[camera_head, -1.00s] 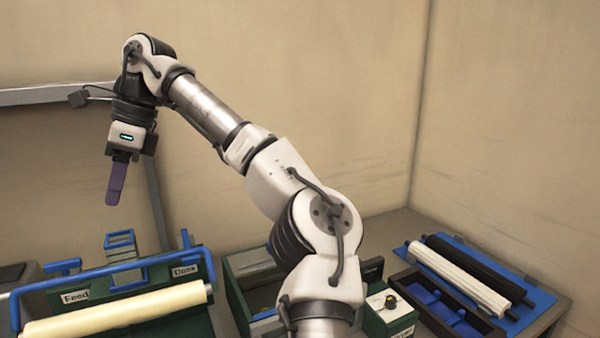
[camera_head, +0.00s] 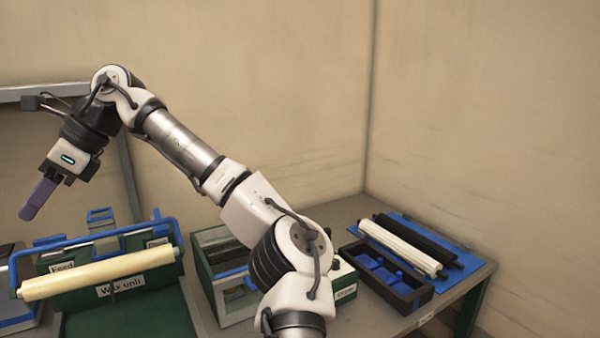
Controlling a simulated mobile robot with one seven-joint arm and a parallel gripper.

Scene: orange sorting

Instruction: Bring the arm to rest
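My gripper (camera_head: 38,200) hangs at the left of the head view, at the end of my raised arm. It points down and to the left, with purple fingers seen edge-on. Only one finger outline shows, so I cannot tell whether it is open or shut. No object shows at its tip. It is in the air above the left end of the wax unit (camera_head: 122,290), in front of the back wall.
A cream roller (camera_head: 100,274) lies across the wax unit, with a blue handle behind. A green box (camera_head: 207,270) stands mid-table. A black tray (camera_head: 400,294) with blue dividers, and white (camera_head: 400,247) and black rollers (camera_head: 415,238) on a blue mat, lie right.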

